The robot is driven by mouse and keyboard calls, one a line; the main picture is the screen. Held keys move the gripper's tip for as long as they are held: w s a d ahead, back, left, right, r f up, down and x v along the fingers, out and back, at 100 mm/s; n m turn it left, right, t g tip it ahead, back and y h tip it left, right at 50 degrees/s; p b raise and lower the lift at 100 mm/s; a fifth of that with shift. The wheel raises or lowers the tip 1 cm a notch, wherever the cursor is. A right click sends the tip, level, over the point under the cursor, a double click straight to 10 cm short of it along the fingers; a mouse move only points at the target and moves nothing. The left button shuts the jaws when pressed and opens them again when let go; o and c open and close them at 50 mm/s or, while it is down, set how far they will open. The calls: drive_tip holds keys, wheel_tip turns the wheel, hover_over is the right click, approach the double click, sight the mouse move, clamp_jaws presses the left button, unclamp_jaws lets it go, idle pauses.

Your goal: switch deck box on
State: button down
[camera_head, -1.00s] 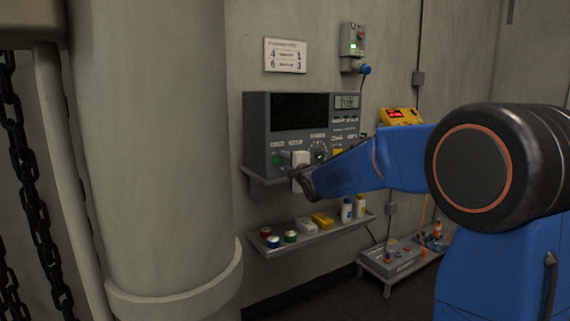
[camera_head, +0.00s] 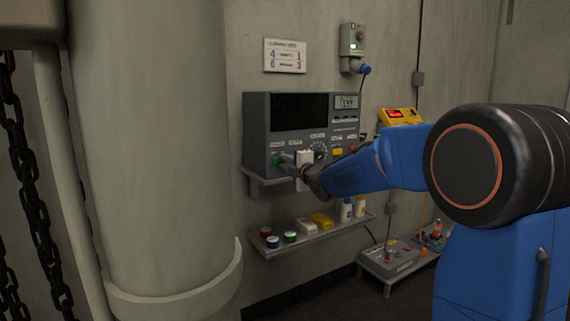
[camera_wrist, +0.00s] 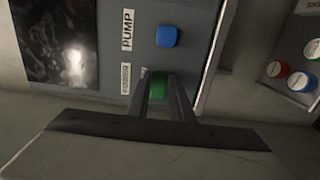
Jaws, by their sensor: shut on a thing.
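The grey deck box (camera_head: 262,128) stands on a wall shelf, with a dark screen and a small lit display on its front. My gripper (camera_head: 281,159) is at the lower left of this front. In the wrist view, my gripper's two fingers (camera_wrist: 159,84) are closed around a green control (camera_wrist: 157,90) on the panel. The green control's base is partly hidden by the fingers.
A lower shelf (camera_head: 262,247) holds several coloured jars, small boxes and bottles. A wide pillar (camera_head: 155,150) stands close on the left. A yellow device (camera_head: 398,117) is at right, and a low bench (camera_head: 378,270) with equipment stands below it.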

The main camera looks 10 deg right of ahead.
drive_tip(key=shift+w+d+n+g+y, duration=0.15)
drive_tip(key=shift+n+g+y, duration=0.25)
drive_tip(key=shift+y, duration=0.5)
drive_tip(key=c, duration=1.6)
unclamp_jaws()
drive_tip(key=shift+o, duration=0.2)
drive_tip(key=v, duration=1.7)
drive_tip(key=shift+s+f, duration=0.15)
drive_tip(key=shift+s, duration=0.1)
drive_tip(key=shift+d, duration=0.15)
